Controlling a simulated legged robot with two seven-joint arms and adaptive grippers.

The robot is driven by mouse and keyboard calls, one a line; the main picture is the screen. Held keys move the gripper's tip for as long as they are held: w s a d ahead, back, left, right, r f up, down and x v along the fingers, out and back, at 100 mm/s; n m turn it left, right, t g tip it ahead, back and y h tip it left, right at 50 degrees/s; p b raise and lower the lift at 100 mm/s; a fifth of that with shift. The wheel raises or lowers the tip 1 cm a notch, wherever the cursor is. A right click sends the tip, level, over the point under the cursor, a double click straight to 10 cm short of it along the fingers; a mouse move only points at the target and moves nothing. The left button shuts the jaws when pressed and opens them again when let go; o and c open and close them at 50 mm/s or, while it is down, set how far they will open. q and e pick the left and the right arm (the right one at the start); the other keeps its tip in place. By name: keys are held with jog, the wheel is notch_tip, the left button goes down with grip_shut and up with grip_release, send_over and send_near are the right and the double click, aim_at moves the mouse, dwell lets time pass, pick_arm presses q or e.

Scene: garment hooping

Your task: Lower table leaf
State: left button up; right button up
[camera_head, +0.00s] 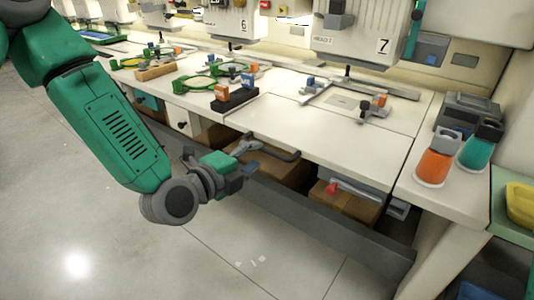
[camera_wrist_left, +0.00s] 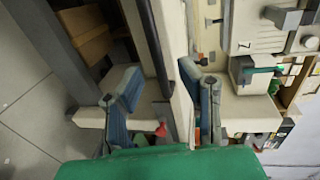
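The table leaf (camera_head: 315,135) is a flat cream panel in front of the head marked 7, and it looks level. My left gripper (camera_head: 258,153) is at the left end of its front edge. In the left wrist view, the blue-grey fingers (camera_wrist_left: 163,95) are apart, with the leaf's pale edge (camera_wrist_left: 181,112) showing between them. I cannot tell whether either finger touches it. A red knob (camera_head: 332,188) on a grey bracket is under the leaf, and it also shows in the left wrist view (camera_wrist_left: 160,130). My right gripper is not in view.
Cardboard boxes (camera_head: 345,203) sit on the shelf below. A hoop fixture (camera_head: 372,108) lies near the leaf's back.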

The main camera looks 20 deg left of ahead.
aim_at(263, 150)
pick_arm(q)
jog(key=x, duration=0.2)
jog(key=a+x, duration=0.1)
jog(key=x, duration=0.2)
jog(key=shift+w+f+b, duration=0.15)
jog(key=shift+w+b, duration=0.05)
jog(key=shift+b, duration=0.2)
jog(key=shift+d, duration=0.35)
grip_shut()
